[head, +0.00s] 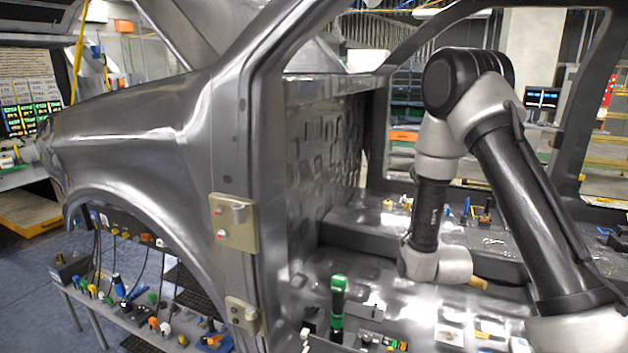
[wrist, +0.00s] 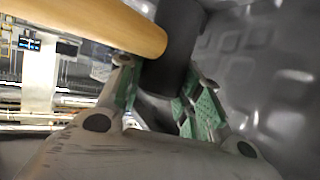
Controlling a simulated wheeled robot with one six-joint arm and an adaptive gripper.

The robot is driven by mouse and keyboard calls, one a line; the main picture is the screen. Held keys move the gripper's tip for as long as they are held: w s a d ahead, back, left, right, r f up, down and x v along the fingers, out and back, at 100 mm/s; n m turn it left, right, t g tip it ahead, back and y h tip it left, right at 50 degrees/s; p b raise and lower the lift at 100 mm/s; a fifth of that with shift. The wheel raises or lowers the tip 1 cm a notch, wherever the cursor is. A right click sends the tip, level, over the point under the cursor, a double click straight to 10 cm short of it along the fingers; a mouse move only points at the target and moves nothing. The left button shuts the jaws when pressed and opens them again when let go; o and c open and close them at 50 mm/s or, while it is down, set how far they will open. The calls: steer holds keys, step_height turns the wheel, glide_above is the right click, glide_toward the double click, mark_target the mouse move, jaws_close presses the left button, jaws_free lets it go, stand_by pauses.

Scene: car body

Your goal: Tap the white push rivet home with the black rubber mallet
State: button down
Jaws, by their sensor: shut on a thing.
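In the wrist view my gripper (wrist: 160,75) has its green-padded fingers closed around the black head of the mallet (wrist: 178,40). The mallet's tan wooden handle (wrist: 85,25) runs out to the upper left, across the front of the head. In the head view a short tan piece of the handle (head: 478,283) shows beside my wrist, low over the car floor; my fingers and the mallet head are hidden there. I cannot pick out the white push rivet with certainty in either view; small white items on the car floor are too small to tell apart.
The grey car body pillar (head: 262,180) with two brass-coloured hinge plates (head: 234,230) stands left of my arm. A green-and-black tool (head: 338,305) stands upright on the car floor. Several small parts lie around it. A dimpled metal panel (wrist: 255,70) is close on the right in the wrist view.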

stand_by(0.4)
steer(key=f, duration=0.4)
steer(key=a+f, duration=0.1)
steer(key=shift+s+f, duration=0.1)
steer(key=shift+f, duration=0.3)
steer(key=w+a+f+n+y, duration=0.2)
steer(key=w+a+f, duration=0.4)
steer(key=f, duration=0.3)
steer(key=w+a+f+n+g+y, duration=0.1)
steer(key=w+a+f+n+y, duration=0.1)
steer(key=w+a+f, duration=0.5)
steer(key=shift+w+f+y, duration=0.5)
steer(key=shift+w+f, duration=0.2)
steer(key=shift+f, duration=0.3)
steer(key=shift+f, duration=0.15)
steer(key=shift+f, duration=0.35)
steer(key=shift+f, duration=0.15)
